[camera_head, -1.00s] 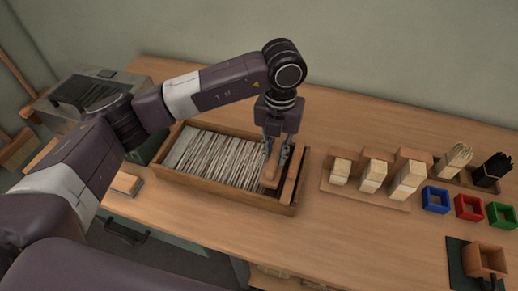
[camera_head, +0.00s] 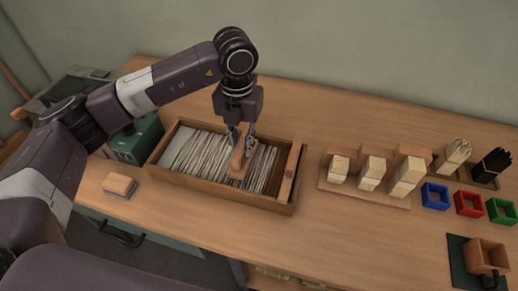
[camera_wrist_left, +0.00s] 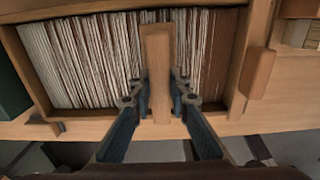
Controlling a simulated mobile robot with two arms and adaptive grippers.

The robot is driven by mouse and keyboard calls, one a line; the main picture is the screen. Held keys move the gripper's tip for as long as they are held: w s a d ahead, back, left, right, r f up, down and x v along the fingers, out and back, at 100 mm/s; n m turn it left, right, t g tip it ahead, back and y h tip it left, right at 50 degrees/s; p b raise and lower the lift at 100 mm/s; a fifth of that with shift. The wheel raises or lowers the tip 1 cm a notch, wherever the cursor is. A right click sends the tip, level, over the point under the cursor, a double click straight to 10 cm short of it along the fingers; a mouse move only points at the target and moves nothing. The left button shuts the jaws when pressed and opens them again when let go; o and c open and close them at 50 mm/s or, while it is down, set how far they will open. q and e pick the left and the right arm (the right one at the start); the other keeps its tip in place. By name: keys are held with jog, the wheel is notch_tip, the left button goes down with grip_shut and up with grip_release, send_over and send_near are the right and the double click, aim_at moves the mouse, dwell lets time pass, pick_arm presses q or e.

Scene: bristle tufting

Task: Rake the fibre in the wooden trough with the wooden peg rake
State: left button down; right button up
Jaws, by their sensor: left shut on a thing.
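The wooden trough (camera_head: 222,196) stands on the table and holds pale and brown fibre (camera_head: 195,155) in long strands. It also shows in the left wrist view, with the fibre (camera_wrist_left: 80,60) filling most of it. My left gripper (camera_head: 241,145) points down over the middle of the trough, shut on the wooden peg rake (camera_head: 238,163). In the left wrist view the rake (camera_wrist_left: 157,70) stands between the two fingers (camera_wrist_left: 160,92), over the fibre. Its pegs are hidden, so contact with the fibre cannot be told. My right gripper is not in view.
A wooden block (camera_head: 291,172) lies along the trough's right end. A brush (camera_head: 120,186) lies left of the trough. Right of it stand pale bundles on a wooden rack (camera_head: 365,197), blue (camera_head: 435,197), red (camera_head: 468,204) and green (camera_head: 502,211) frames, and a wooden box (camera_head: 486,256).

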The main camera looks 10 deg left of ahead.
pick_arm(q)
jog(key=w+a+b, duration=0.1)
jog(key=a+b, duration=0.2)
jog(key=a, duration=1.7)
jog(key=shift+w+a, duration=0.35)
jog(key=shift+a, duration=0.05)
jog(key=shift+d, duration=0.1)
jog(key=s+d+p, duration=0.1)
jog(key=s+d, duration=0.1)
jog(key=d, duration=2.7)
jog(key=shift+s+d, duration=0.15)
jog(key=shift+d, duration=0.05)
jog(key=shift+a, duration=0.2)
